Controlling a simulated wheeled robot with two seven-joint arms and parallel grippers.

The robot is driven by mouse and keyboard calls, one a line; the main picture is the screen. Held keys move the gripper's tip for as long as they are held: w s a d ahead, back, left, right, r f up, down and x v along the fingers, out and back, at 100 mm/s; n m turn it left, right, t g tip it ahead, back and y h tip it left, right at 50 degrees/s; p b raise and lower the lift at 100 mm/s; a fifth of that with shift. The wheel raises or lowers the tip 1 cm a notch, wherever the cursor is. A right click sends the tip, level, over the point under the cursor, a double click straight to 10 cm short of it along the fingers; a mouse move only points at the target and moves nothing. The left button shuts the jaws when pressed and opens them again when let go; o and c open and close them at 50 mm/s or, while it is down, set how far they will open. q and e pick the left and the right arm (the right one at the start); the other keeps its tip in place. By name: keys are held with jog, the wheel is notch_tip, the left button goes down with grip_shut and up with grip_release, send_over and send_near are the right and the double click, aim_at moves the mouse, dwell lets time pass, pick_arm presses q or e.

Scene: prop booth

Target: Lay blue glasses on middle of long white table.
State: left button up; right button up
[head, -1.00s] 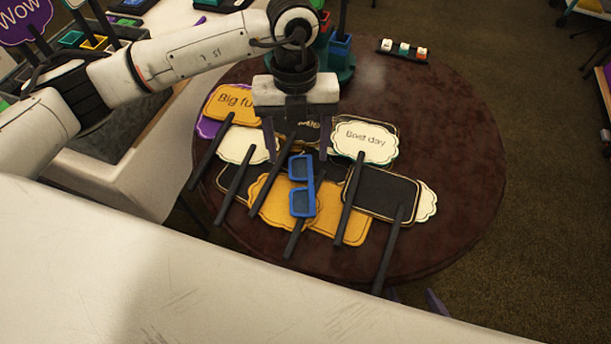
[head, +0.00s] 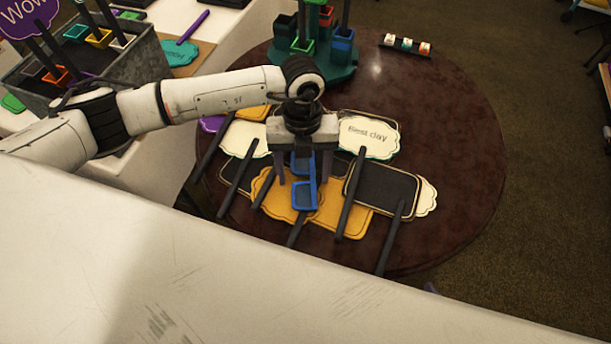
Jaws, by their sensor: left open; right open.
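A small purple tip of my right gripper (head: 430,288) shows past the pale edge at the bottom; the rest is hidden. The long white table (head: 232,25) is at the upper left, partly behind my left arm.
Signs on sticks, including a "Best day" sign (head: 367,136), cover the middle of the round table (head: 450,150). A green holder (head: 325,68) with cups stands at its back. A grey bin (head: 135,72) and a teal sign (head: 180,52) are on the white table. The round table's right side is clear.

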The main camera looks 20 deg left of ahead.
pick_arm(q)
jog(key=c, duration=1.1)
